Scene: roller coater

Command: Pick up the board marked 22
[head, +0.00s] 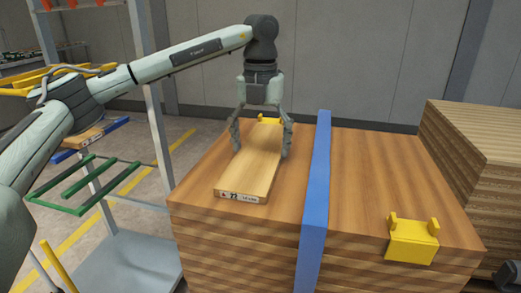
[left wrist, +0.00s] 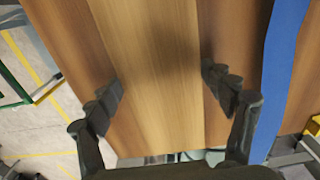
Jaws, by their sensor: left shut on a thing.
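The board marked 22 (head: 250,178) is a light wooden plank lying lengthwise on the left part of the wooden stack, its label on the near end. My left gripper (head: 261,150) comes down from above with one finger on each long side of the board, toward its far half. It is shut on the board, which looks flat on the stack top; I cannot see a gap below. In the left wrist view the board (left wrist: 150,50) runs between the two fingers (left wrist: 162,78). My right gripper does not show.
A blue strap (head: 317,190) crosses the stack (head: 370,180) right of the board. A yellow corner piece (head: 412,241) sits at the front right edge, another (head: 269,121) behind the board. A taller stack (head: 475,150) stands right. A rack with green bars (head: 90,185) is left.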

